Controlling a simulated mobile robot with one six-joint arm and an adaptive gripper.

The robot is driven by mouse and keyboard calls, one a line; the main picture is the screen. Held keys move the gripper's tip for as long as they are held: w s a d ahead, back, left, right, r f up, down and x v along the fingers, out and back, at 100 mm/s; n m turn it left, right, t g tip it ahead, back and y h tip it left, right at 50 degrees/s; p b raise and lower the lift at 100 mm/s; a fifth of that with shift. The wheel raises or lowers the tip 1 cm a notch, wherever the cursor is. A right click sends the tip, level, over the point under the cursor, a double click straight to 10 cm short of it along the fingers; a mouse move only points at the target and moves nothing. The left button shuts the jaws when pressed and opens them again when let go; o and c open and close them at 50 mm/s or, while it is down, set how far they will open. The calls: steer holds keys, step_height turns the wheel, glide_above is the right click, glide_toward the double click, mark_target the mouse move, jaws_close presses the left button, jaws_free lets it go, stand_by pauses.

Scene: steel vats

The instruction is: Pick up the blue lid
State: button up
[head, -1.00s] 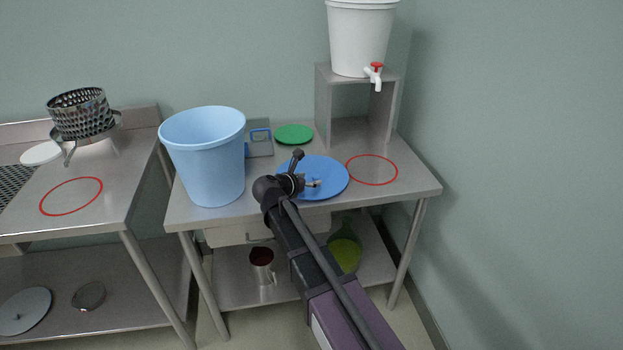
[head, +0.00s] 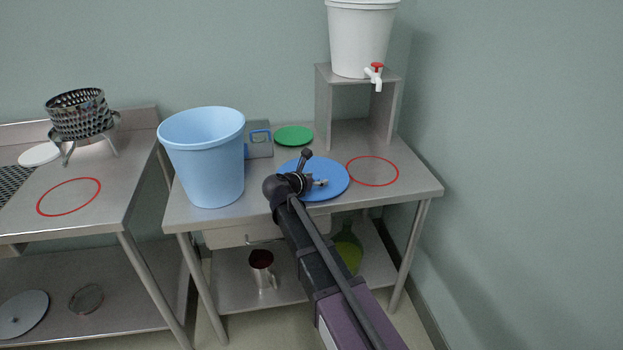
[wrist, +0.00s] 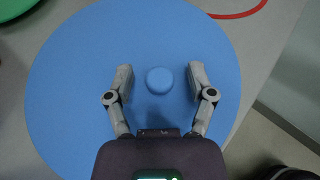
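The blue lid (head: 325,182) lies flat on the right-hand steel table, to the right of the light blue bucket. In the wrist view the blue lid (wrist: 75,90) fills most of the picture, with a round blue knob (wrist: 159,80) at its middle. My gripper (wrist: 157,80) is open above the lid, one finger on each side of the knob, with gaps on both sides. In the head view my gripper (head: 322,183) is over the lid, and my wrist hides part of it. I cannot tell how high the fingertips are above the lid.
The light blue bucket (head: 207,165) stands left of the lid. A green lid (head: 293,136) lies behind. A red ring (head: 373,171) marks bare table at right. A steel stand (head: 323,110) holds a white bucket with a tap (head: 358,40).

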jaws_close()
step_height(320, 180, up, 10)
steer(key=p, duration=1)
stand_by(0.3)
steer(key=shift+s, duration=0.1)
stand_by(0.8)
